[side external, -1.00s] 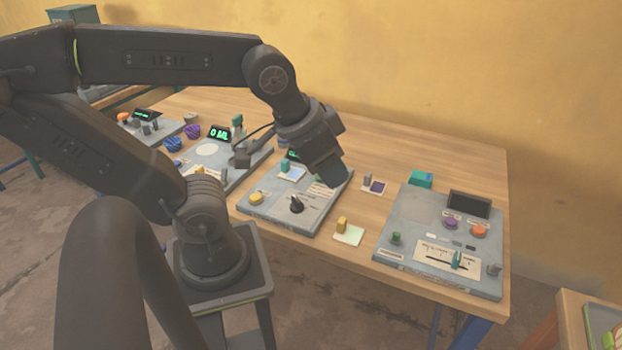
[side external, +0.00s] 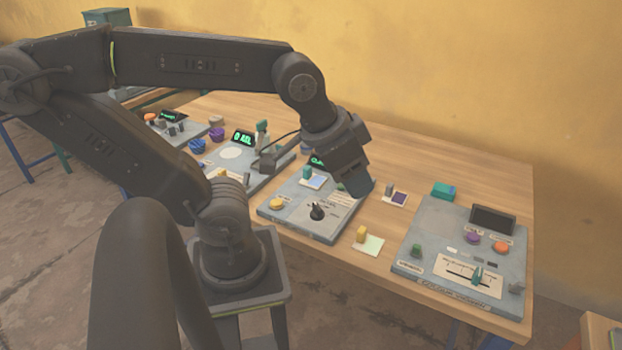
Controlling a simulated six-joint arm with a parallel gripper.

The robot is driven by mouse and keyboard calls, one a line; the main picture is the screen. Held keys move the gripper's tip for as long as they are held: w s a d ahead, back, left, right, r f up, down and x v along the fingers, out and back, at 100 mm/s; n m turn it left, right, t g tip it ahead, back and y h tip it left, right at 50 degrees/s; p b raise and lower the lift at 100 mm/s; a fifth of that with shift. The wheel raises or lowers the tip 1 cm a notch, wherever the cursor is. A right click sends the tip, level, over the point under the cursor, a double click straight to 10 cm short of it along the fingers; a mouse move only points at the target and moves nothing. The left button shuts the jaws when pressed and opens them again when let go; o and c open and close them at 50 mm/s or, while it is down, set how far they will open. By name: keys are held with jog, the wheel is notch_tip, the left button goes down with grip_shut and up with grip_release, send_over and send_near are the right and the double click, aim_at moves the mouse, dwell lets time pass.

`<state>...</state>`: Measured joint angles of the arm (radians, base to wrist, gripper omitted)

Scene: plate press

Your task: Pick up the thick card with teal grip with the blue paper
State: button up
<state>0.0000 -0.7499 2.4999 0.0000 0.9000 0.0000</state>
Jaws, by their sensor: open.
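The thick card with teal grip and blue paper (side external: 315,182) lies on the upper left part of the middle grey panel (side external: 283,222). Its teal grip stands upright at the card's left end. My gripper (side external: 360,189) points down just right of this card, above the panel's right side. It is open, and no held object shows. The gap between its fingers is hard to see from this side, and its height above the panel is unclear.
A card with grey grip and purple paper (side external: 400,198) and a card with yellow grip and pale green paper (side external: 373,245) lie on the wooden table. A right panel (side external: 424,237) carries a slider, knobs and a dark screen. A teal block (side external: 443,190) stands behind it.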

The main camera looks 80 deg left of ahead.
jog(key=shift+o, duration=0.6)
jog(key=w+a+f+m+g+y, duration=0.25)
jog(key=w+a, duration=0.35)
jog(key=a, duration=0.4)
jog(key=m+g, duration=0.6)
send_near(306, 167)
jog(key=shift+m+y, duration=0.25)
jog(key=x, duration=0.4)
jog(key=shift+w+f, duration=0.15)
jog(key=shift+f, duration=0.3)
jog(key=shift+s+x, duration=0.15)
jog(key=shift+x, duration=1.35)
jog(key=shift+s+x, duration=0.1)
jog(key=shift+x, duration=1.4)
jog(key=shift+r, duration=0.1)
